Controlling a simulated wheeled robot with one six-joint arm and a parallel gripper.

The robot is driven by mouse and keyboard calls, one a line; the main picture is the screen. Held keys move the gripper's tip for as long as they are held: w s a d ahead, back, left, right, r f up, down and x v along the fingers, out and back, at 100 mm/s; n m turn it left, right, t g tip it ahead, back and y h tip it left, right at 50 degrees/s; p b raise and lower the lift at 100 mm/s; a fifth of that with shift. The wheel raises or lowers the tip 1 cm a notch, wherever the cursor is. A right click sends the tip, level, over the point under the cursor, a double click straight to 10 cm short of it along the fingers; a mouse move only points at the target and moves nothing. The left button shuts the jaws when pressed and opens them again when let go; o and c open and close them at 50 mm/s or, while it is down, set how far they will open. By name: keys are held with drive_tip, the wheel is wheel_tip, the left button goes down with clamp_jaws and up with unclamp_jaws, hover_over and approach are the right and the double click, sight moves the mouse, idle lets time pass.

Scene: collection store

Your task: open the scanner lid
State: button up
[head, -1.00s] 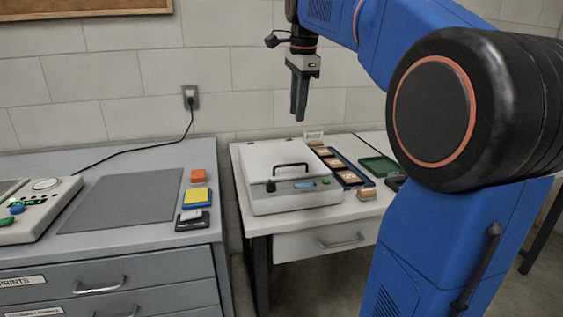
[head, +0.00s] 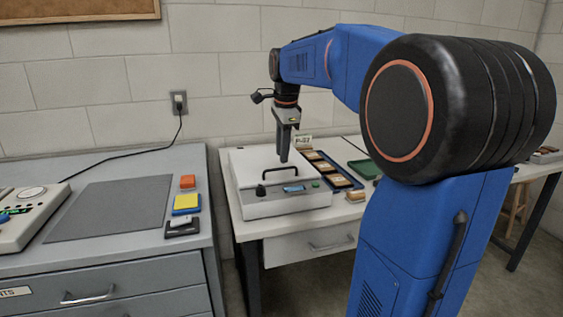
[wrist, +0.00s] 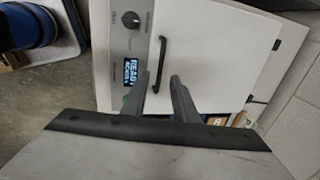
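The scanner (head: 246,196) is a white box on the white table, with its flat lid (head: 262,158) shut. A black bar handle (head: 279,170) stands at the lid's front edge; in the wrist view the handle (wrist: 161,62) lies just beyond my fingertips. The wrist view also shows a lit display (wrist: 130,73) and a dark knob. My gripper (head: 284,160) points down above the lid, close to the handle. I cannot tell the exact height of the fingertips above the lid.
A blue tray (head: 345,172) with several framed items and a small block (head: 355,195) lie right of the scanner. A green tray (head: 364,168) is farther right. A grey cabinet (head: 120,250) stands left, bearing a mat (head: 110,208) and small coloured items.

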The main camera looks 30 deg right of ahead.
hover_over(282, 178)
drive_tip(key=shift+s+a+f, duration=0.1)
drive_tip(key=shift+a+f, duration=0.05)
drive_tip(key=shift+f, duration=1.9)
clamp_jaws()
